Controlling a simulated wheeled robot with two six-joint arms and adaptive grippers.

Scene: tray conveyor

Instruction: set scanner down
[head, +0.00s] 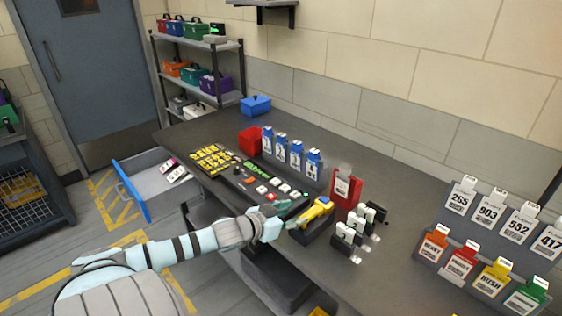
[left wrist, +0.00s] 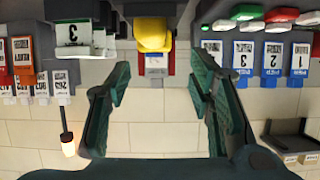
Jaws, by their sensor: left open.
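The yellow scanner (head: 317,211) lies in a dark cradle (head: 313,234) on the grey table, beside the control panel. My left gripper (head: 281,215) is just left of it in the head view, with nothing between its fingers. In the left wrist view the gripper (left wrist: 165,90) has its two green fingers spread apart, and the scanner's yellow end (left wrist: 152,33) shows beyond the tips. The scanner appears apart from the fingers. My right gripper is not in either view.
The control panel (head: 262,180) with coloured buttons is left of the scanner. A red holder (head: 345,188) and small black-and-white items (head: 352,240) stand to its right. Blue tagged bottles (head: 296,155) stand behind. A tag rack (head: 470,240) is at right, and an open drawer (head: 147,190) at left.

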